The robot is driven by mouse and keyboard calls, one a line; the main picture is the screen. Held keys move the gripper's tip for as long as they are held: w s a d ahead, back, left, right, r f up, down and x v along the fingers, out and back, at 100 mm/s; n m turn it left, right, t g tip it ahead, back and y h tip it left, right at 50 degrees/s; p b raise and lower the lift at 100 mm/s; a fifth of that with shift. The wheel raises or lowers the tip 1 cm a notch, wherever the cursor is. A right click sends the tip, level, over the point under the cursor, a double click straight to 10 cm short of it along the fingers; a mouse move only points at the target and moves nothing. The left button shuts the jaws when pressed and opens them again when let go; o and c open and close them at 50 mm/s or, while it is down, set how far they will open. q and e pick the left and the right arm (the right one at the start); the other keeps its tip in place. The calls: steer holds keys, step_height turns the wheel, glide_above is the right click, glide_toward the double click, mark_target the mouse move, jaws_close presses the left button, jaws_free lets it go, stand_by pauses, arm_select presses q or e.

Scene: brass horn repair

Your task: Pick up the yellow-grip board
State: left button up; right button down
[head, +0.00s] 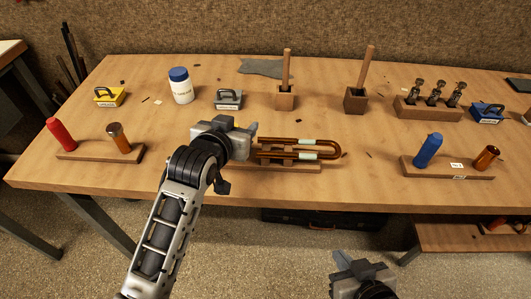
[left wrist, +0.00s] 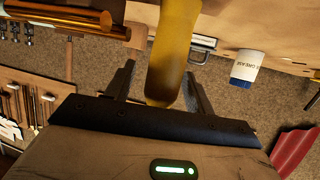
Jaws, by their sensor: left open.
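The yellow-grip board is the low wooden board (head: 290,167) near the table's front middle, carrying U-shaped copper tubes (head: 325,147). Its yellow grip is hidden behind my left gripper (head: 245,132) in the head view. In the left wrist view the thick yellow grip (left wrist: 172,50) extends between the two fingers of my left gripper (left wrist: 160,85). The fingers are apart, with gaps visible beside the grip. My right gripper (head: 362,268) is low in front of the table, away from the board; its jaw opening is unclear.
A board with a red grip (head: 61,134) stands left, and one with a blue grip (head: 428,150) stands right. A yellow block (head: 109,97), white jar (head: 181,86), grey block (head: 228,99) and wooden holders (head: 285,99) stand behind.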

arm_select(q)
jaws_close()
steer(key=shift+r, duration=0.1)
step_height(320, 180, up, 10)
stand_by(0.5)
steer(key=shift+f, duration=4.95)
